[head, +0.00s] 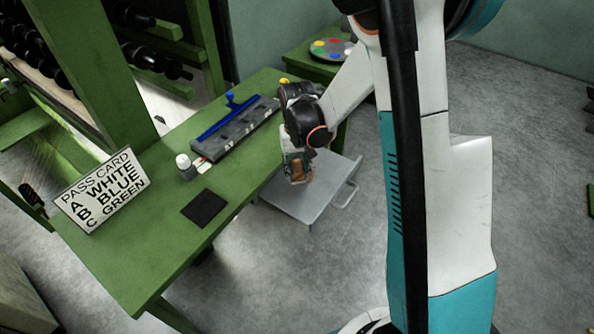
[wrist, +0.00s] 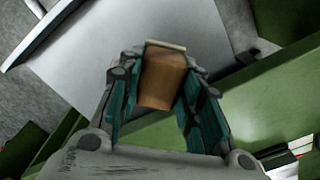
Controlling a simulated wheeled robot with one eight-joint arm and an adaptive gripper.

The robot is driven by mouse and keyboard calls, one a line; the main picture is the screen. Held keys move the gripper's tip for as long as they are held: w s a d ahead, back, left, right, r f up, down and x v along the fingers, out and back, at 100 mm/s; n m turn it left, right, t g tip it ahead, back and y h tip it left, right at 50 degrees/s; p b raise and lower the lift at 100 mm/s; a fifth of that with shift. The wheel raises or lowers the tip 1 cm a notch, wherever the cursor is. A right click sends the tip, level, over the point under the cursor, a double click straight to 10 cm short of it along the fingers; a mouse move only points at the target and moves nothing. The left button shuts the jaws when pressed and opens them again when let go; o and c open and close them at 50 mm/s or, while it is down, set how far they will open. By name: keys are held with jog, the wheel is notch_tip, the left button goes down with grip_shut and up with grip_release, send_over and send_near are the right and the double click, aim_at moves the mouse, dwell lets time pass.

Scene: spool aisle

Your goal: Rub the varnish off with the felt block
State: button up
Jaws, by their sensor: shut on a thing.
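My gripper (head: 297,160) is shut on a brown block with a pale layer along its far end, taken to be the felt block (head: 298,173). In the wrist view the block (wrist: 162,80) sits between both fingers. The gripper holds it over a flat grey panel (head: 325,192) with a handle, beside the green table's right edge. The panel also fills the upper middle of the wrist view (wrist: 95,50). I cannot tell whether the block touches the panel. A faint brownish tint shows beside the block, but I cannot make out a clear varnish patch.
The green table (head: 150,258) holds a pass card (head: 101,191) reading A white, B blue, C green, a dark pad (head: 204,208), a white-capped bottle (head: 185,167), and a grey rack (head: 235,130) with a blue handled tool (head: 228,115). A palette (head: 332,49) stands behind.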

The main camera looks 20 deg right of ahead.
jog(key=shift+r+p, duration=0.75)
jog(key=shift+r, duration=0.7)
